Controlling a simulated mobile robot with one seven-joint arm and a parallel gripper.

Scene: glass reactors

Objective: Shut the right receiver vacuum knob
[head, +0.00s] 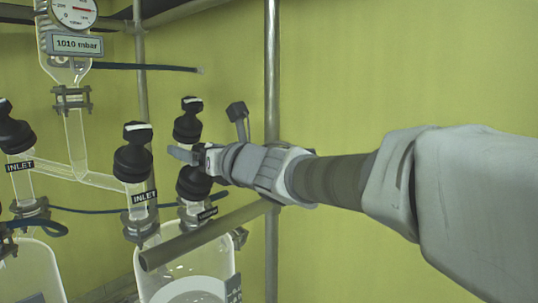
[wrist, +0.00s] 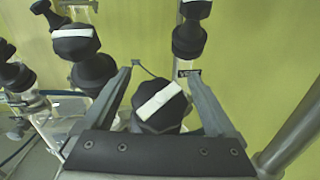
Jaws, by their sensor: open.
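In the wrist view, a black knob (wrist: 146,124) with a slanted white bar on top sits between the spread fingers of my gripper (wrist: 160,76). The fingers stand on either side of it with visible gaps. In the head view my gripper (head: 184,154) reaches in from the right, above and beside a lower black knob (head: 192,184), which appears to be this one. My gripper hides part of that knob's top and its white bar. The dark label (head: 207,213) below it is unreadable. A clear glass receiver (head: 150,268) stands underneath.
Two INLET knobs (head: 132,160) (head: 14,132) stand to the left, and another black knob (head: 188,124) stands behind. A horizontal metal bar (head: 195,240) crosses in front of the receiver. A vertical pole (head: 271,80) stands behind my arm. A gauge reading 1010 mbar (head: 76,44) hangs upper left.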

